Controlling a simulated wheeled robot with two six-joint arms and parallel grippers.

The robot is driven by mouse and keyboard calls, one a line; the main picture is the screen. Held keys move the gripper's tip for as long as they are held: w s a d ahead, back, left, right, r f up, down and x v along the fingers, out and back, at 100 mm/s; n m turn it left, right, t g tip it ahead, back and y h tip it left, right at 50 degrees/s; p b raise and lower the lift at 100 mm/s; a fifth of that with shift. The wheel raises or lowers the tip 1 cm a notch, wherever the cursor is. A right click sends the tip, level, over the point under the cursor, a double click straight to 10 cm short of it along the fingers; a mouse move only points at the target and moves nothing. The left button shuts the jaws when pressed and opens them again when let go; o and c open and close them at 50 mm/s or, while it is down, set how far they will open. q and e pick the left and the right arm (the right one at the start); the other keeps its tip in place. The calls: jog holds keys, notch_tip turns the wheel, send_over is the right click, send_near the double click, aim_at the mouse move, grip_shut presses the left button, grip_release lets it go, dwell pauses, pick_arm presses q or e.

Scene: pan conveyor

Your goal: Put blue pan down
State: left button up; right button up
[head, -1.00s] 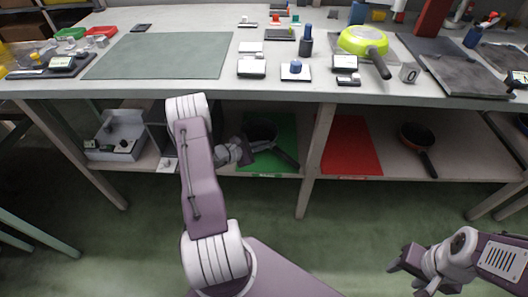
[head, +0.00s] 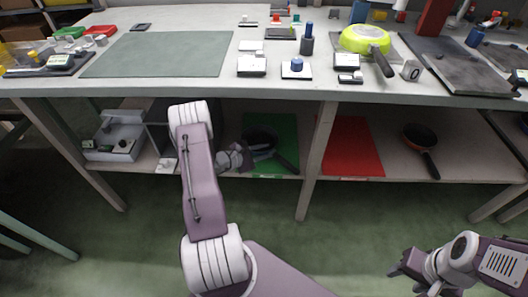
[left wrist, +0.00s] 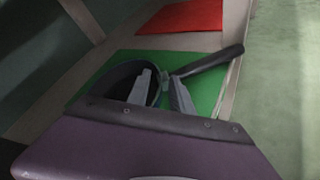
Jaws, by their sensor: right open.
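The pan at my left gripper (head: 243,157) looks dark, and its blue colour is hard to make out. This blue pan (head: 262,136) is at the green mat (head: 286,130) on the lower shelf, with its handle pointing right and toward me. In the left wrist view, the pan (left wrist: 112,82) is over the green mat (left wrist: 205,88). My left fingers (left wrist: 160,80) are on either side of the handle's root and look shut on it. Whether the pan's base touches the mat is hard to tell. My right gripper (head: 398,278) is open and empty, low at the right.
A red mat (head: 350,148) lies right of a table leg (head: 316,150). An orange-rimmed pan (head: 420,137) stands further right on the shelf. A grey box (head: 118,135) is at the shelf's left. The tabletop (head: 130,88) above limits headroom; a lime pan (head: 364,40) is on it.

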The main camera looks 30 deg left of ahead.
pick_arm(q)
jog(key=p+v, duration=0.5)
jog(key=v, duration=0.7)
jog(key=s+d+r+m+g+h, duration=0.2)
jog(key=d+m+g, duration=0.3)
jog(key=d, duration=0.4)
jog(key=s+d+r+m+g+h, duration=0.1)
jog(key=d+r+m+g+h, duration=0.25)
jog(key=d, duration=0.55)
jog(key=s+d+r+m+g+y, duration=0.3)
jog(key=s+m+y, duration=0.4)
jog(key=m, duration=0.9)
jog(key=d+r+y, duration=0.1)
jog(key=d+y, duration=0.1)
jog(key=shift+y, duration=0.35)
jog(key=shift+r+m, duration=0.1)
jog(key=shift+m, duration=0.15)
notch_tip(320, 180, up, 33)
jog(key=p, duration=3.2)
jog(key=shift+p, duration=0.3)
